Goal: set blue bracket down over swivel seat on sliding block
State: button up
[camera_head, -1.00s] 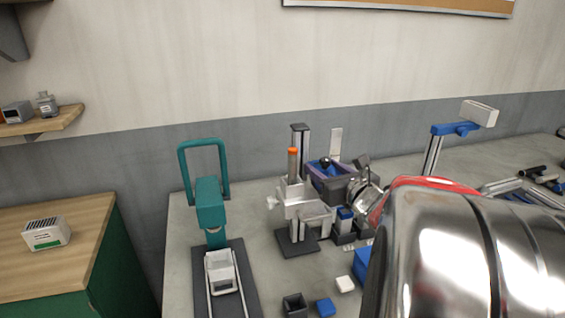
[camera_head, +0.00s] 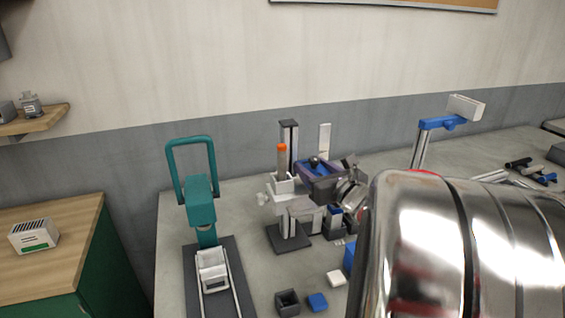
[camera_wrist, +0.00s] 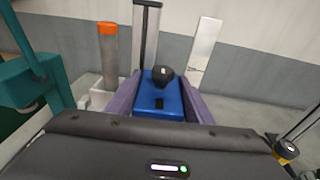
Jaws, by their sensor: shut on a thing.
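The blue bracket (camera_wrist: 150,100), with a round black knob on top, sits between the two purple fingers of my gripper (camera_wrist: 162,98). My gripper (camera_head: 318,170) is shut on it and holds it above the bench, right of an orange-tipped post (camera_head: 282,158). The post rises from a pale block (camera_head: 283,187) on a stand with a dark base plate (camera_head: 290,240). This looks like the sliding block. I cannot make out the swivel seat for certain. In the wrist view the post (camera_wrist: 108,50) stands left of the bracket, apart from it. The bracket's underside is hidden.
A dark upright column (camera_head: 289,140) and a pale upright plate (camera_head: 324,140) stand behind my gripper. A teal press (camera_head: 201,205) stands to the left. A small dark box (camera_head: 287,302), blue block (camera_head: 317,302) and white block (camera_head: 336,279) lie in front. A blue-armed stand (camera_head: 438,122) is at right.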

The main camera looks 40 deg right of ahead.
jog(key=shift+f, duration=0.4)
dwell(0.3)
jog(key=o, duration=1.5)
jog(key=shift+c, duration=0.2)
